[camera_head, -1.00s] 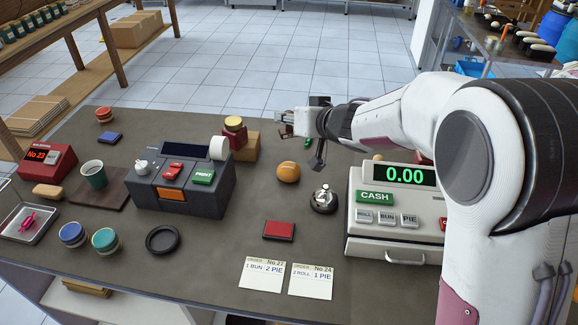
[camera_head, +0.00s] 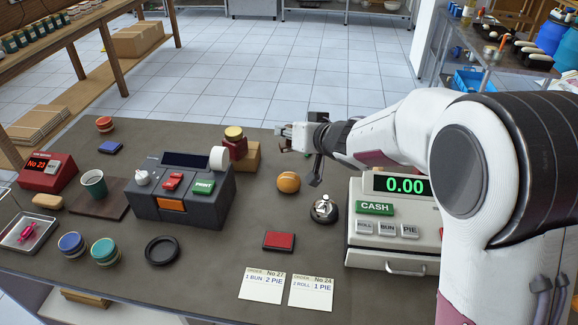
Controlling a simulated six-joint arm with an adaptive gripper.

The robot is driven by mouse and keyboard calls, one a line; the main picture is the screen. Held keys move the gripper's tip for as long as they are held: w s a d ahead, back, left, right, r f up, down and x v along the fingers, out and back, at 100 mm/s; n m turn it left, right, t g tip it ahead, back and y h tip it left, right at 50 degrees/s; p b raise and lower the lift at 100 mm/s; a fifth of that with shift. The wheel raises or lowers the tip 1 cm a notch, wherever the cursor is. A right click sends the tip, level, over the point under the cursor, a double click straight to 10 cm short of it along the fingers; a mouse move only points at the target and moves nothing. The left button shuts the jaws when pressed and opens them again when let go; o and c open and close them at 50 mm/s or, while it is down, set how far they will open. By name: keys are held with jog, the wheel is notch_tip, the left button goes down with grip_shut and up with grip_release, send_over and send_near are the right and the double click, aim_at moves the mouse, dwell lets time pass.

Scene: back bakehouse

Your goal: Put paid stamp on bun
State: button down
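A round golden-brown bun (camera_head: 288,182) sits on the grey counter, left of the bell. No stamp can be made out by a PAID marking. A red flat pad (camera_head: 279,241) lies in front of the bun. Two order slips, the left slip (camera_head: 262,285) reading 1 BUN 2 PIE and the right slip (camera_head: 311,292) reading 2 ROLL 1 PIE, lie near the front edge. My gripper (camera_head: 289,131) is above the counter's far side, beyond the bun and apart from it. Its fingers are small and partly hidden, so their opening and any held thing are unclear.
The cash register (camera_head: 385,255) stands right of the bell (camera_head: 324,208). The grey printer (camera_head: 180,195) is at centre left. A yellow-lidded jar (camera_head: 234,134) and wooden block (camera_head: 246,156) are near my gripper. A black ring dish (camera_head: 162,250) lies front left. Counter around the bun is clear.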

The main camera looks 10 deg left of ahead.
aim_at(289, 149)
jog(key=shift+f, duration=2.75)
jog(key=shift+f, duration=1.85)
jog(key=shift+f, duration=0.15)
jog(key=c, duration=1.9)
grip_release()
jog(key=shift+d+r, duration=0.15)
jog(key=shift+r, duration=0.1)
jog(key=shift+v, duration=5.9)
